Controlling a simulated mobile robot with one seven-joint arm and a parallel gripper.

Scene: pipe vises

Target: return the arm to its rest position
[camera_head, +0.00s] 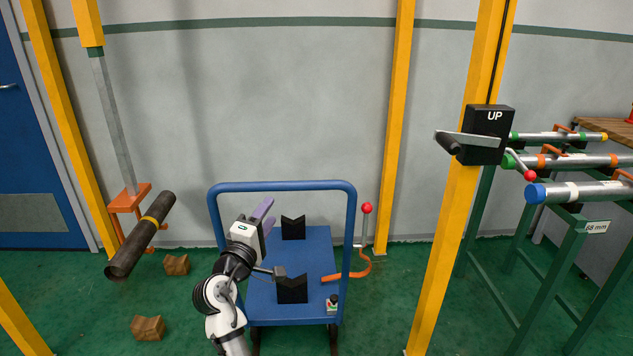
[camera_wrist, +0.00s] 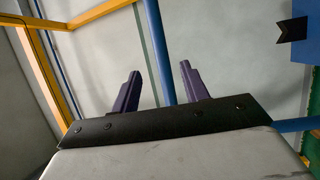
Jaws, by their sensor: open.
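My gripper (camera_head: 264,214) is over the left part of the blue cart (camera_head: 262,300), with its purple fingers pointing up and to the right in the head view. In the wrist view my gripper (camera_wrist: 160,90) shows two purple fingers spread apart with nothing between them. Beyond the fingers are the pale wall and a blue bar of the cart (camera_wrist: 160,50). My arm rises from the bottom of the head view, bent, in front of the cart's left side.
Two black V-blocks (camera_head: 293,228) stand on the cart. A dark pipe with a yellow band (camera_head: 149,221) is tilted at the left near an orange stand (camera_head: 128,200). Wooden blocks (camera_head: 147,328) lie on the floor. A yellow post with a crank box (camera_head: 487,135) and a pipe rack (camera_head: 570,245) are at right.

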